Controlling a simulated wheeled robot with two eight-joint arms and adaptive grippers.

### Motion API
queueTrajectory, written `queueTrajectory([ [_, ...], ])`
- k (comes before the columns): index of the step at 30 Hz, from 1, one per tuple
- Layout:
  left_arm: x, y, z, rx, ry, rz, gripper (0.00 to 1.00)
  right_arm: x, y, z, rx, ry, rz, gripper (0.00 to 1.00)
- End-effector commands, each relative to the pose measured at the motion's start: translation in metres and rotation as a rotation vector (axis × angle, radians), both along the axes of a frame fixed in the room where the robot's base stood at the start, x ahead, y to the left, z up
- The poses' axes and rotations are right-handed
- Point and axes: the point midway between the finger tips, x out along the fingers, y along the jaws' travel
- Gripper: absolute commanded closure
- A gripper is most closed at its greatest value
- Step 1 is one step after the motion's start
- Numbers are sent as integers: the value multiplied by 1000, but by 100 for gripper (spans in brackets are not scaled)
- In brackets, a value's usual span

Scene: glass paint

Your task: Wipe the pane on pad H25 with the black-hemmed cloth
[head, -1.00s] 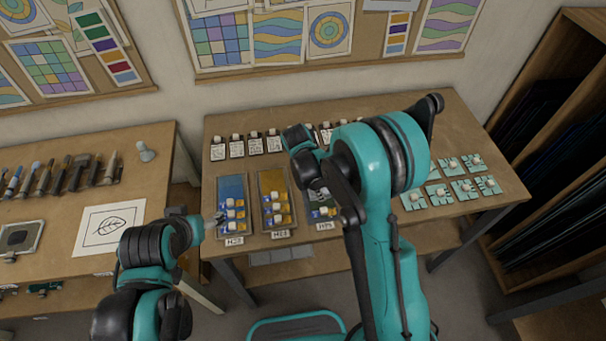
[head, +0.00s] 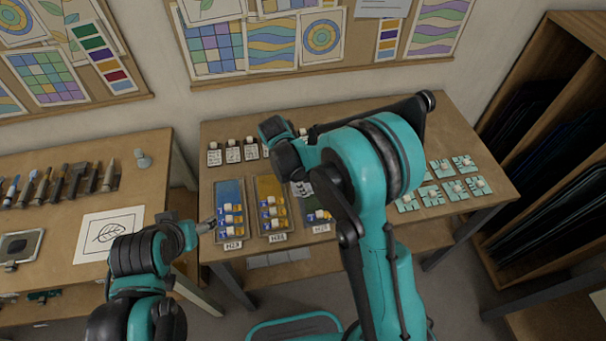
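Three panes lie on dark pads on the middle table: a blue one (head: 228,190), an amber one (head: 268,187) and a third (head: 318,228) mostly hidden behind my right arm. Small white, blue and yellow pieces sit on them. Several small teal squares with pale tops (head: 430,192) lie at the table's right; I cannot make out any black hem. My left gripper (head: 208,226) is by the blue pane's left edge, its opening unclear. My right gripper is hidden behind its own arm.
A row of small labelled bottles (head: 232,151) stands along the back of the middle table. The left table (head: 140,185) holds tools and a leaf drawing (head: 107,233). A wooden rack (head: 540,110) with dark sheets stands at the right. A gap separates the tables.

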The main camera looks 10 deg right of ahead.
Motion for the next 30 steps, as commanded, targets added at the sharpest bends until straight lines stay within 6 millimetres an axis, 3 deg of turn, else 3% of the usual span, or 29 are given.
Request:
queueTrajectory([
  [7, 0, 0, 12, 0, 0, 0, 28, 0, 3, 20, 0, 0, -3, 76],
  [30, 0, 0, 12, 0, 0, 0, 28, 0, 4, 20, 0, 0, -4, 76],
])
